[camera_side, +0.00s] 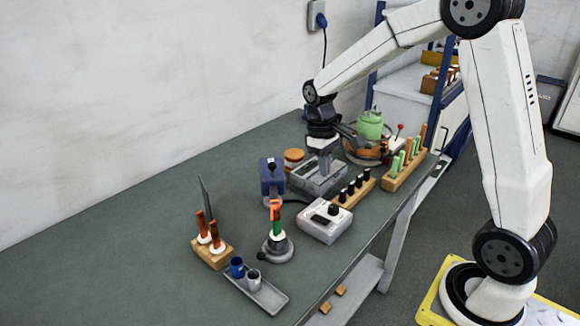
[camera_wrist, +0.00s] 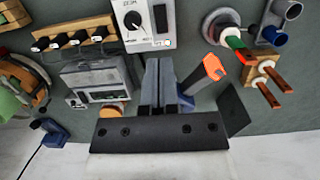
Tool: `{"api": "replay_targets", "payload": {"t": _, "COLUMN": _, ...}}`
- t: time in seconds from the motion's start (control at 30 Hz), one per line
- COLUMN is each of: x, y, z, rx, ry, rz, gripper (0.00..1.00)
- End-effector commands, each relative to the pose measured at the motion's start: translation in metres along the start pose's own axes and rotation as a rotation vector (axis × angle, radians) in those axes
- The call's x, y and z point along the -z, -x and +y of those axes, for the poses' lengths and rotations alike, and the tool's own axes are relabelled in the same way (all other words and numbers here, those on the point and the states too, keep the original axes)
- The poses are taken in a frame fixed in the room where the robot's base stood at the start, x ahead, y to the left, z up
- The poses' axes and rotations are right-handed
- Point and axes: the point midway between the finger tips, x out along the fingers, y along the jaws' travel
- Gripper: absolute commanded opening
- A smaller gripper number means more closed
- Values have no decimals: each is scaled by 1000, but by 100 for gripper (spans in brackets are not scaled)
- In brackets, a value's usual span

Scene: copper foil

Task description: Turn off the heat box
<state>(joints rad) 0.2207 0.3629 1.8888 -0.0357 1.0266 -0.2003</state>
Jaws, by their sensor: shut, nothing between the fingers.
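Two boxes stand on the bench, and I cannot tell for sure which is the heat box. One is a white box (camera_side: 316,225) with a black knob; in the wrist view the white box (camera_wrist: 132,32) shows its knob and a small red mark at its side. The other is a grey box (camera_side: 303,180) with a front panel, also in the wrist view (camera_wrist: 98,76). My gripper (camera_side: 324,172) points down at the grey box in the side view. In the wrist view my gripper (camera_wrist: 158,64) is shut and empty, between the two boxes. Contact cannot be told.
A dark blue unit (camera_side: 271,176) stands left of the grey box. A wooden block with black-topped pieces (camera_side: 354,192) and a block with green pieces (camera_side: 404,165) stand to the right. A grey tray (camera_side: 268,298) with small cups lies at the front. The bench's left side is clear.

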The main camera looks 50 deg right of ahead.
Motion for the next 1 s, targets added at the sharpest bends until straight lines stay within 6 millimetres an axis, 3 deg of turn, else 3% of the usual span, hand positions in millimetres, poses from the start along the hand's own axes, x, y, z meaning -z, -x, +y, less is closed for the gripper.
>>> {"api": "replay_targets", "payload": {"t": 0.37, "x": 0, "y": -2, "z": 0, "rx": 0, "ry": 0, "rz": -1, "gripper": 0}}
{"api": "replay_targets", "payload": {"t": 0.57, "x": 0, "y": -12, "z": 0, "rx": 1, "ry": 0, "rz": -3, "gripper": 0}}
{"api": "replay_targets", "payload": {"t": 1.0, "x": -1, "y": -71, "z": 0, "rx": 1, "ry": -1, "rz": -4, "gripper": 0}}
